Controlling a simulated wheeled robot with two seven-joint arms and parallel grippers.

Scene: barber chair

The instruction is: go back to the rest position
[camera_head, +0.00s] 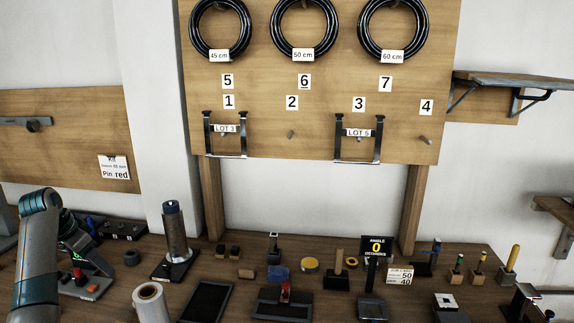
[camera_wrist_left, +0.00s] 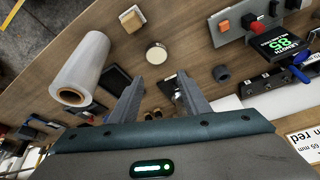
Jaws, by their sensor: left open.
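My left arm (camera_head: 37,255) comes in at the left edge of the head view and bends down over the left end of the bench. Its gripper (camera_head: 100,262) is partly hidden behind the arm and small there. In the left wrist view the left gripper (camera_wrist_left: 160,92) has its two fingers apart with nothing held between them. A dark post on a black base lies beyond the fingertips, partly covered. My right gripper does not show in either view.
The wooden bench holds a white roll (camera_head: 150,304), a dark cylinder on a stand (camera_head: 175,235), a black tray (camera_head: 206,302), a red-topped device (camera_head: 284,293) and several small tools. A pegboard (camera_head: 320,125) with black coils stands behind. The bench is crowded.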

